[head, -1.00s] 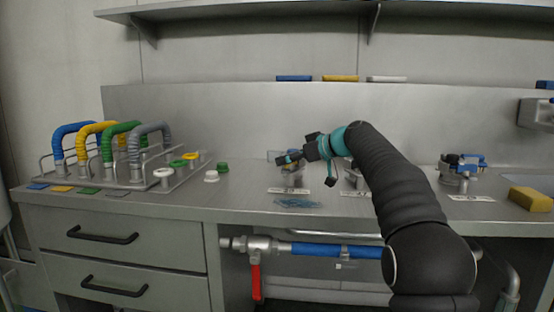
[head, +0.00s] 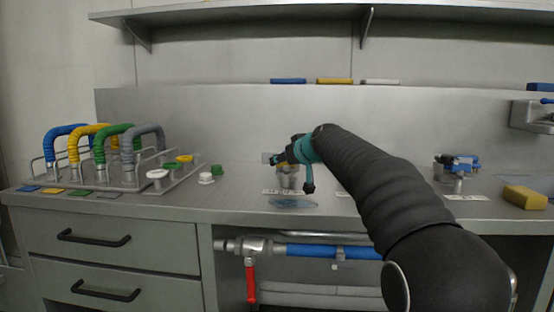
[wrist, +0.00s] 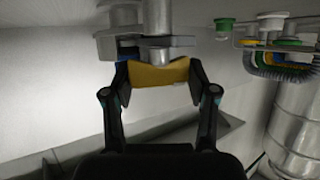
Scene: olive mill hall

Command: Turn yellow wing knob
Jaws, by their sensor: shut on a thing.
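The yellow wing knob (wrist: 158,75) shows in the wrist view, between the two dark fingers of my gripper (wrist: 158,78). A finger lies against each end of it, and the gripper is shut on it. The knob sits beside a grey metal fitting (wrist: 158,40) with a short round stem. In the head view my gripper (head: 279,158) is at the leftmost fitting on the counter. It hides the knob there.
A rack of coloured hoses (head: 108,150) and several caps stand at the left. A fitting with a blue knob (head: 460,163) and a yellow sponge (head: 525,197) are at the right. A red-handled valve (head: 251,283) is below the counter (head: 235,205). A shelf (head: 250,12) runs above.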

